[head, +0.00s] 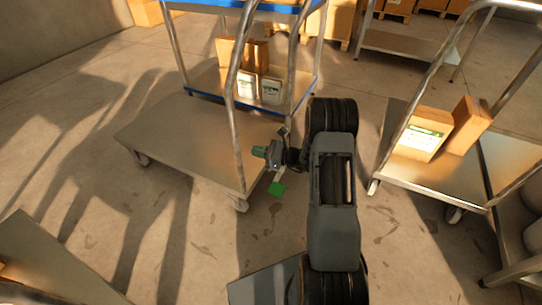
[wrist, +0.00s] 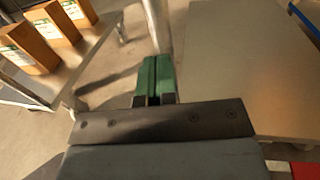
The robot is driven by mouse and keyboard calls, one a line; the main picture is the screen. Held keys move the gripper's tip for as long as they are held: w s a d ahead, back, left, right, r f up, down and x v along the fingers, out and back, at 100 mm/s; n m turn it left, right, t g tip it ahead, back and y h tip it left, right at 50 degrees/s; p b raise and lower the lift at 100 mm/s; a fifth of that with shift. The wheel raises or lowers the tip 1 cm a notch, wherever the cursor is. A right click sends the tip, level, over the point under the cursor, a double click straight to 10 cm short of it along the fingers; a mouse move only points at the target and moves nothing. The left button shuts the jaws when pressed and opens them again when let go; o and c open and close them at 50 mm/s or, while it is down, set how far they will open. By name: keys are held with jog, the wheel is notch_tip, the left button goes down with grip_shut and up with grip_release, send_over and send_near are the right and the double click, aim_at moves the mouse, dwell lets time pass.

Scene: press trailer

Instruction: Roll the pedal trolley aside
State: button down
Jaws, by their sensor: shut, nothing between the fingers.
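A flat grey platform trolley (head: 185,140) with a bent metal push handle (head: 233,100) stands left of my arm in the head view; I take it for the pedal trolley. Its deck (wrist: 235,65) fills the right of the wrist view. My gripper (head: 259,152) is shut and empty, its green fingers (wrist: 153,78) together. It is beside the handle's near upright, which shows in the wrist view (wrist: 158,25); whether they touch I cannot tell. A small green patch (head: 276,189) shows below the gripper; a red piece (wrist: 305,171) shows in the wrist view. Neither is clearly a pedal.
A second trolley (head: 408,172) with cartons (head: 424,135) stands at the right. A blue-edged shelf cart (head: 205,96) with boxes stands behind the platform trolley. A grey surface (head: 45,262) fills the lower left corner. Bare floor (head: 75,120) lies left of the platform trolley.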

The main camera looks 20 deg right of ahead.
jog(key=shift+b+x, duration=0.55)
jog(key=shift+x, duration=1.65)
jog(key=shift+w, duration=0.1)
